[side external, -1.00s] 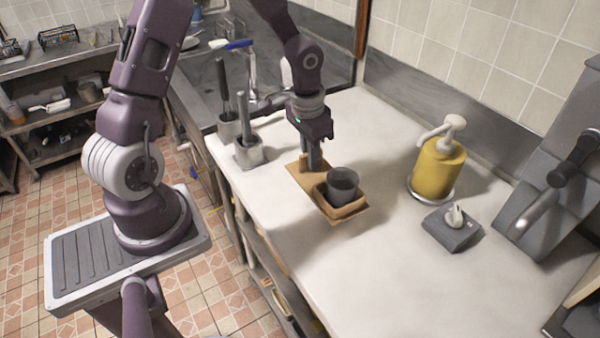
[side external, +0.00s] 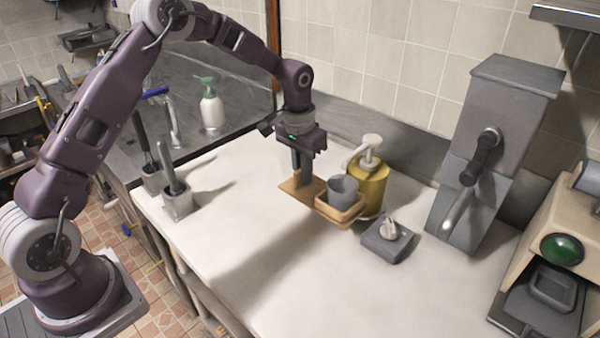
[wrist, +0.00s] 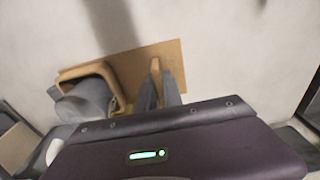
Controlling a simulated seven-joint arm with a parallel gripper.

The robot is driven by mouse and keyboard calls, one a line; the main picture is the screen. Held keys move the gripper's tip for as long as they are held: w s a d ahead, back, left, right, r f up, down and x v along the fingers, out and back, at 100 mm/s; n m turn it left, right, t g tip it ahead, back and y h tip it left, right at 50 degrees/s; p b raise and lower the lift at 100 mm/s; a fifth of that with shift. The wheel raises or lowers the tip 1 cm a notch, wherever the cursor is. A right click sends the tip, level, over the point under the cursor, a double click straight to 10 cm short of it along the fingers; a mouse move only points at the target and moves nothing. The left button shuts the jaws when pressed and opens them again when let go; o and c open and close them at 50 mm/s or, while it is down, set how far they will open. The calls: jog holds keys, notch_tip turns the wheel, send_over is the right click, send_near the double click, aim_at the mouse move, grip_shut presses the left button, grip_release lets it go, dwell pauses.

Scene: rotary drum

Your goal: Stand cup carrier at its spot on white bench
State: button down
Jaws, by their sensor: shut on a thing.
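The cup carrier (side external: 294,189) is a tan flat board with a raised square holder at one end. A dark grey cup (side external: 342,190) sits upright in that holder. My gripper (side external: 303,178) points down and is shut on the carrier's upright tan handle (wrist: 155,66). In the wrist view, the board (wrist: 150,54) lies below the fingers, with the holder and cup (wrist: 84,102) to the left. The carrier is level and appears to hang above the white bench (side external: 260,285), its shadow falling apart from it. No marked spot can be told on the bench.
A yellow pump bottle (side external: 371,190) stands close behind the cup. A dark grey block with a pale knob (side external: 388,238) lies to its right, then a grey lever machine (side external: 490,150). Utensil holders (side external: 178,203) stand at the left. The front middle of the bench is clear.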

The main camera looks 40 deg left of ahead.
aim_at(302, 186)
jog(key=shift+f, duration=3.2)
jog(key=shift+f, duration=0.25)
jog(key=c, duration=1.4)
grip_release()
